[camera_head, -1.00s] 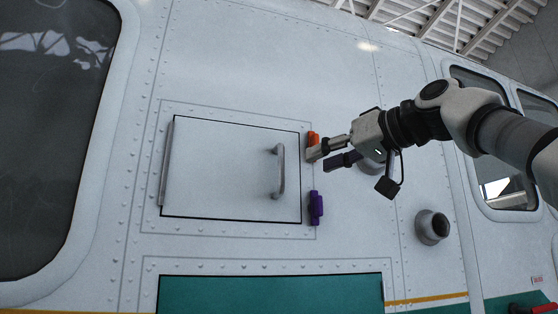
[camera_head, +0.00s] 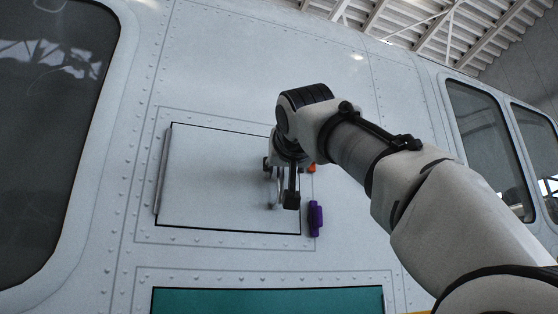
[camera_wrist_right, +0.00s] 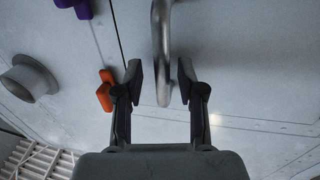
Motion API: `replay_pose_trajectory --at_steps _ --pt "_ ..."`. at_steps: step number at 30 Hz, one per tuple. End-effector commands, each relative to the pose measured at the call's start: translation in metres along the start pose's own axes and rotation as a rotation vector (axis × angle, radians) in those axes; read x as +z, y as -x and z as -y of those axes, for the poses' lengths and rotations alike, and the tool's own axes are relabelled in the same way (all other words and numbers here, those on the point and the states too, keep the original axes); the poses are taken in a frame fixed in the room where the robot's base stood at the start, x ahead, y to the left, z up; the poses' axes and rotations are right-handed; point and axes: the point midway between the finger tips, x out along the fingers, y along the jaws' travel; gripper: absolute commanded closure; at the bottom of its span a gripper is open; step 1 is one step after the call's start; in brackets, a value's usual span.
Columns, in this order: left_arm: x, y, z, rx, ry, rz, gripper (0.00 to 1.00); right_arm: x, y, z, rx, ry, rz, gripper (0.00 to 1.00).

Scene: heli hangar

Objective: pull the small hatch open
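The small hatch (camera_head: 210,185) is a light grey panel with a dark outline and a hinge strip on its left edge; it looks shut. Its metal bar handle (camera_wrist_right: 162,45) stands near its right edge, mostly hidden by my right gripper (camera_head: 279,178) in the head view. In the right wrist view, my right gripper (camera_wrist_right: 161,82) is open, with the handle's end between its two fingers and gaps on both sides. An orange latch (camera_wrist_right: 105,90) and a purple latch (camera_head: 316,218) sit beside the hatch's right edge. My left gripper is out of view.
A round grey port (camera_wrist_right: 28,78) sticks out of the hull near the latches. A dark window (camera_head: 40,130) is at the left, and a teal panel (camera_head: 265,300) lies below the hatch. The hull left of the handle is clear.

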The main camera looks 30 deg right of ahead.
Motion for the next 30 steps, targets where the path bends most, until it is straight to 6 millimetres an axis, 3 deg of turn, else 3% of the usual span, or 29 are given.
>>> replay_pose_trajectory --at_steps 8,9,12,30 --pt "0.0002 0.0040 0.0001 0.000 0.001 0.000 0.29 0.0007 -0.0068 0.0002 -0.002 -0.001 -0.001 0.61" --pt "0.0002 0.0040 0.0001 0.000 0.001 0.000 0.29 0.0008 -0.0068 0.0002 -0.002 -0.001 -0.001 0.65" --pt "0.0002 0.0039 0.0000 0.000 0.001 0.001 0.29 0.0008 -0.0068 0.0002 -0.002 -0.001 -0.001 1.00" --pt "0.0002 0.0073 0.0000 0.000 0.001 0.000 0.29 0.0006 -0.0069 -0.0004 0.044 0.002 0.001 1.00"
